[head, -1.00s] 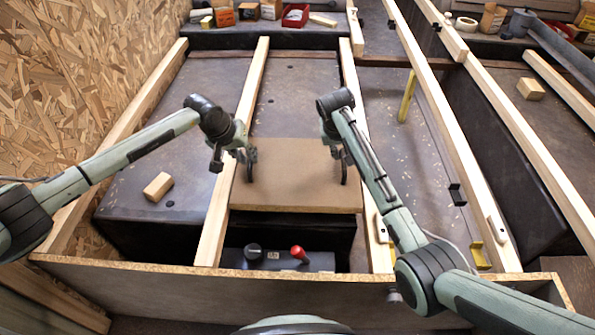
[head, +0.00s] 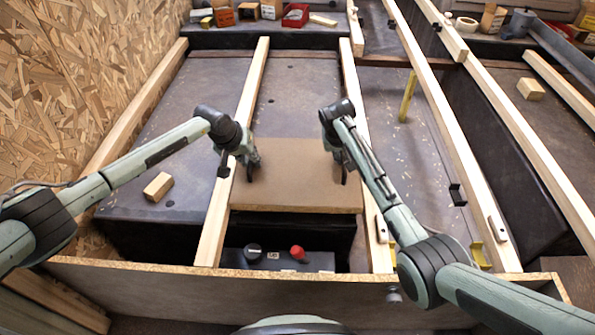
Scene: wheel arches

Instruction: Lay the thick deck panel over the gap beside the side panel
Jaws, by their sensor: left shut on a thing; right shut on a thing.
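The deck panel (head: 296,185) is a flat brown board in the middle of the head view. It lies level, across or just above the left rail (head: 216,228) and the middle rail (head: 378,235); I cannot tell if it touches them. My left gripper (head: 250,166) is shut on the panel near its left edge. My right gripper (head: 343,166) is shut on it near its right edge. The fingertips are partly hidden by the gripper bodies. A chipboard side panel (head: 80,75) rises at the left, with a rail along its foot.
A dark box with a red knob (head: 297,252) sits below the panel's front edge, behind the front board (head: 230,290). A small wood block (head: 158,186) lies on the dark surface at left. Another block (head: 530,89) is at right. Boxes line the back shelf.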

